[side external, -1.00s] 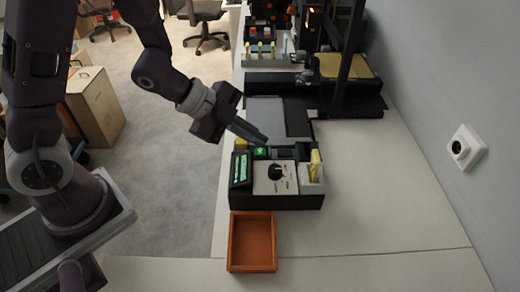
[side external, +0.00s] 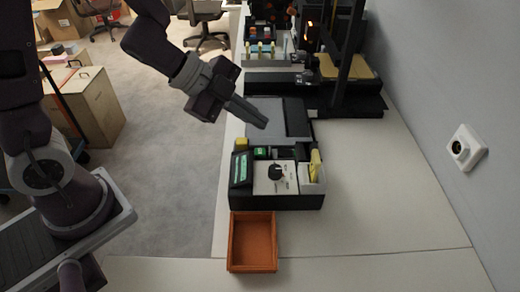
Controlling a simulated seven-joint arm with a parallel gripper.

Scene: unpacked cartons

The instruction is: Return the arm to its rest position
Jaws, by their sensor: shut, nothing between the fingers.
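My gripper (side external: 262,124) is shut and empty. It hangs in the air at the left edge of the table, above and behind a black device (side external: 240,203). The device has a green-lit display (side external: 241,169), a white panel with a black knob (side external: 275,171) and a yellow item (side external: 315,163) in a pale holder at its right. My arm comes in from the upper left, over the floor.
An empty orange tray (side external: 252,267) lies in front of the device. A dark frame machine (side external: 350,105) and a rack with small bottles (side external: 262,55) stand farther back. A wall socket (side external: 466,148) is at the right. The table's right side (side external: 385,190) is clear.

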